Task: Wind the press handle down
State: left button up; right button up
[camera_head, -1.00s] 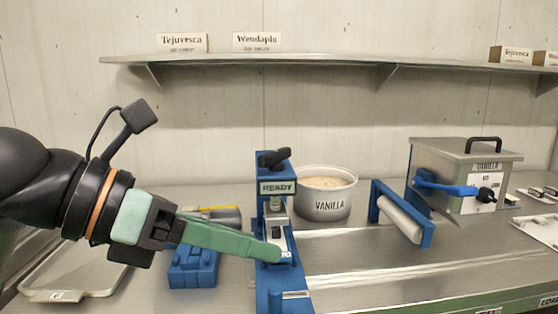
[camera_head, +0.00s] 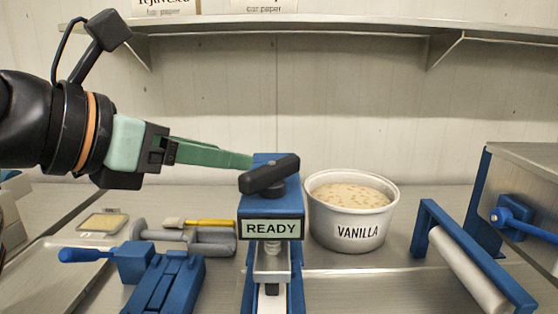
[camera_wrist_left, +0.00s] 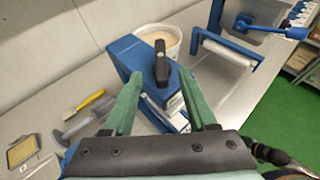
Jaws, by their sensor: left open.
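The blue press (camera_head: 256,207) stands upright on the bench, with a READY sign on its front. Its black handle (camera_head: 268,175) is a bar lying across the top. In the left wrist view the handle (camera_wrist_left: 161,64) lies ahead, between the lines of the two fingers. My left gripper (camera_head: 250,161) is open and empty, its green fingertips at the press top, close behind the handle in the head view. In the left wrist view its fingers (camera_wrist_left: 163,92) are spread apart. I cannot tell whether a finger touches the press. My right gripper is not in view.
A vanilla tub (camera_head: 352,238) stands right of the press. A roller in a blue frame (camera_head: 470,268) and a metal box (camera_head: 530,175) are further right. A blue clamp-like block (camera_head: 165,283) and hand tools (camera_head: 200,236) lie left. A shelf (camera_head: 350,26) runs above.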

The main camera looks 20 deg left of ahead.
aim_at(270, 165)
pick_arm(q)
jog(key=x, duration=1.1)
jog(key=shift+f, duration=0.15)
grip_shut()
